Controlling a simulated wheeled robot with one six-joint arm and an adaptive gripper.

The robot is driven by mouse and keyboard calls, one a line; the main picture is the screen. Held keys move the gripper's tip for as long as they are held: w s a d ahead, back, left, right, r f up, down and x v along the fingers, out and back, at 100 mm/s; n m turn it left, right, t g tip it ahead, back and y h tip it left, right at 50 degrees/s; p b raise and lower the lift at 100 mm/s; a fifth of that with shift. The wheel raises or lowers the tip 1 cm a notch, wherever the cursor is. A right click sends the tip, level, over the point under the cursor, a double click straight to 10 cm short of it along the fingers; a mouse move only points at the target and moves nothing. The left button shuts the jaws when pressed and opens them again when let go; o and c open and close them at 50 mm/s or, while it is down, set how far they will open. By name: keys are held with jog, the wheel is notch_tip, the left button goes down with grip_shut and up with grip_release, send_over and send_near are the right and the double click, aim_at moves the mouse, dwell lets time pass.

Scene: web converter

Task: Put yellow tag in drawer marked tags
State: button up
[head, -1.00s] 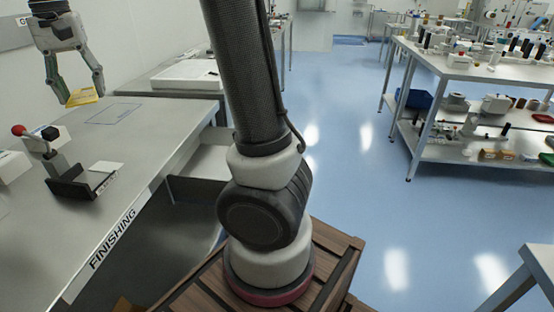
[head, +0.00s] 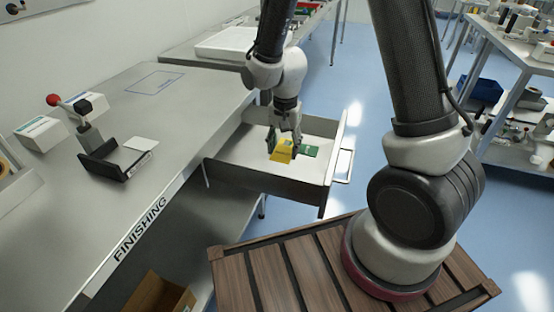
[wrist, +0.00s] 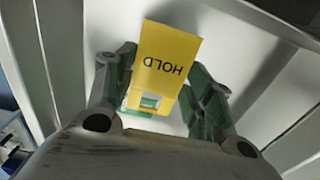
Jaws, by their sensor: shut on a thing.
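The yellow tag (head: 283,151) is held in my gripper (head: 284,143), inside the outline of the open drawer (head: 245,150) under the bench. In the wrist view the tag (wrist: 165,62) reads "HOLD" and sits between the fingers of my gripper (wrist: 160,95). The drawer's pale floor (wrist: 215,30) shows behind it. A green item (head: 309,151) lies beside the tag in the head view; I cannot tell how far the tag is above the drawer floor. No drawer label is readable.
The steel bench (head: 180,120) marked FINISHING stands left of the drawer. A cardboard box (head: 160,294) is below. A shelf (head: 520,60) stands at right.

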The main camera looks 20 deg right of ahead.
notch_tip(320, 180, down, 9)
jog(key=shift+a+f, duration=0.1)
jog(key=shift+f, duration=0.05)
dwell(0.4)
jog(key=o, duration=0.8)
jog(key=shift+f, duration=0.1)
notch_tip(320, 180, up, 12)
jog(key=shift+r, duration=0.25)
notch_tip(320, 180, up, 8)
jog(key=r+n+t, duration=0.1)
jog(key=n, duration=0.1)
send_over(283, 168)
jog(key=s+d, duration=0.4)
jog(key=s+d+r+n+t, duration=0.1)
jog(key=s+d+r+n, duration=0.1)
jog(key=s+d+r, duration=0.4)
jog(key=s+d+r+n, duration=0.1)
jog(key=s+r, duration=0.2)
jog(key=s, duration=0.1)
jog(key=s+d+r+n+t, duration=0.1)
jog(key=s+r, duration=0.1)
jog(key=s, duration=0.1)
jog(key=s+d+r+n+t, duration=0.1)
jog(key=s+d+r, duration=0.1)
jog(key=s+r, duration=0.1)
jog(key=shift+s+d+r, duration=0.1)
jog(key=shift+s+r, duration=0.25)
jog(key=shift+s, duration=0.45)
